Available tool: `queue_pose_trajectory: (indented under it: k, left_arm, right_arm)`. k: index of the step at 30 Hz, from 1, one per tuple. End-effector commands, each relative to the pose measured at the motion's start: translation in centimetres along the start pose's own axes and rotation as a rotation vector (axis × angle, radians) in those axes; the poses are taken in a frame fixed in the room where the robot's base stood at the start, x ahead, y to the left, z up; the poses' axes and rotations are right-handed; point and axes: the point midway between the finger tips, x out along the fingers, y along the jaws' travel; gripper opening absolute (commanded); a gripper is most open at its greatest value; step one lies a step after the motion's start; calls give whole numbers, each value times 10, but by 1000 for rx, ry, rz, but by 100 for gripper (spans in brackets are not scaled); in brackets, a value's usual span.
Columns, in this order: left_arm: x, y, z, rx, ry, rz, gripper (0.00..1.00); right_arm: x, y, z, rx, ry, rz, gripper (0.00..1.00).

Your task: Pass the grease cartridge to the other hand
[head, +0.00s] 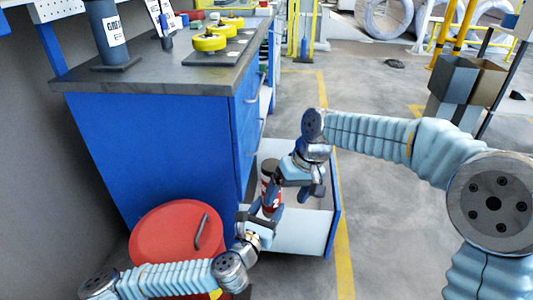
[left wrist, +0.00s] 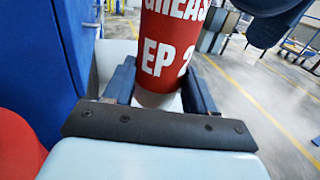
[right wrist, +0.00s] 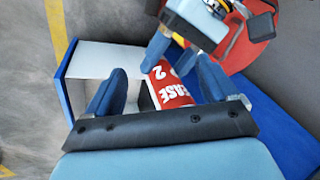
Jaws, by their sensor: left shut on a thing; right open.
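The grease cartridge is a red cylinder with white lettering and a pale lower end (left wrist: 172,55). It stands roughly upright between the fingers of my left gripper (left wrist: 160,88), which is shut on it near its lower part. In the head view the cartridge (head: 267,187) is partly hidden by both grippers. In the right wrist view the cartridge (right wrist: 168,88) lies between the open right fingers (right wrist: 160,95), nearer the right finger. I cannot tell whether that finger touches it.
An open white drawer (head: 300,230) with a blue front lies below the grippers. The blue workbench (head: 150,140) with a grey top stands behind at left. A red drum (head: 175,240) stands beside my left arm. Clear floor (head: 390,240) lies at right.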

Motion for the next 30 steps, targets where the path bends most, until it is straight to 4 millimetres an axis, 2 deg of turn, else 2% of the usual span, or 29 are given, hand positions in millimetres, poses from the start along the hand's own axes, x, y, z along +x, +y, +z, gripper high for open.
queue_pose_trajectory:
  k: [1, 3, 9, 14, 19, 30]
  left_arm:
    - [0, 0, 1, 0, -3, -1, 6]
    - [0, 0, 1, 0, -3, -1, 6]
    - [0, 0, 1, 0, -3, -1, 6]
    - [0, 0, 1, 0, -3, -1, 6]
    - [0, 0, 1, 0, -3, -1, 6]
    - [0, 0, 1, 0, -3, -1, 6]
  right_arm:
    - [-11, -14, -8, 24, 21, 65, 87]
    - [-27, -27, -18, 89, 65, 161, 87]
    - [-70, -58, -39, 256, 234, 334, 87]
    - [-84, -68, -46, 321, 310, 376, 87]
    - [-70, -61, -52, 333, 320, 384, 87]
    - [-5, -31, -69, 332, 318, 382, 87]
